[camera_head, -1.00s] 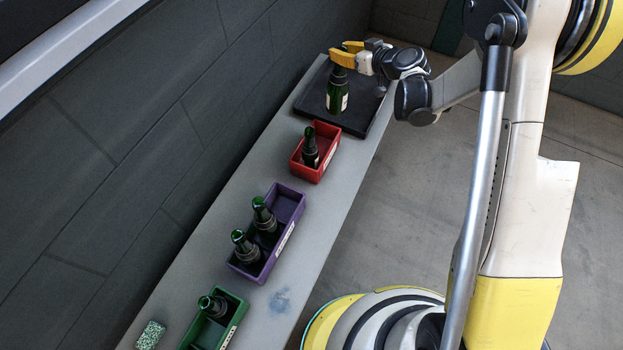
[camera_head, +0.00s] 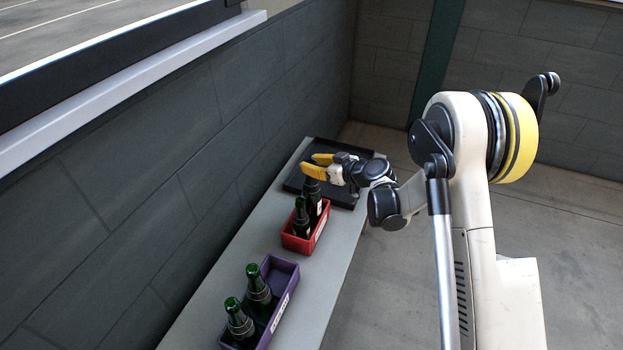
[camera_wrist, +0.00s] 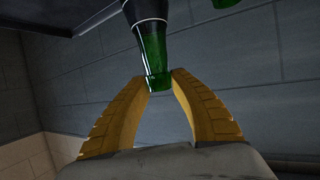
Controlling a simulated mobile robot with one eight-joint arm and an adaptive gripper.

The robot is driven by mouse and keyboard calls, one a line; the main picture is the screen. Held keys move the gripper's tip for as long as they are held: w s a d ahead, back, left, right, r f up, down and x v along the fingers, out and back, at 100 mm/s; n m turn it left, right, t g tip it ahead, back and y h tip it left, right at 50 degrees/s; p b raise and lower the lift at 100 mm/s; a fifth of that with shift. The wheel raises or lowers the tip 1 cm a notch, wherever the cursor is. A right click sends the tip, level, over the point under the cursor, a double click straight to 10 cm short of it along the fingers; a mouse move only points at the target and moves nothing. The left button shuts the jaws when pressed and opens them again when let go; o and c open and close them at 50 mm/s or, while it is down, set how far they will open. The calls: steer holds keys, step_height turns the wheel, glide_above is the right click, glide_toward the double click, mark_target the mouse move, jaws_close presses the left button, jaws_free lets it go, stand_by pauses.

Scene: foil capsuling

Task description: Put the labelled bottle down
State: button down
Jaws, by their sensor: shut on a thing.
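My gripper (camera_head: 318,165) has yellow fingers shut on the neck of a dark green bottle (camera_head: 314,203) with a pale label patch. The bottle is upright at the far end of the red crate (camera_head: 299,245), close beside another dark bottle (camera_head: 299,222) in that crate. Its base is hidden by the crate and the other bottle, so I cannot tell whether it rests on the crate floor. In the wrist view the held bottle's green neck (camera_wrist: 155,58) sits between the two fingertips.
The black tray (camera_head: 293,183) lies at the far end of the grey bench (camera_head: 225,270). The purple crate (camera_head: 284,268) with two green bottles stands nearer. A wall runs along the bench's left side. A bit of green shows at the top right in the wrist view.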

mark_target(312, 191)
step_height(312, 191, down, 3)
steer(key=shift+f+b, duration=0.1)
steer(key=shift+b, duration=0.5)
steer(key=c, duration=1.2)
jaws_free()
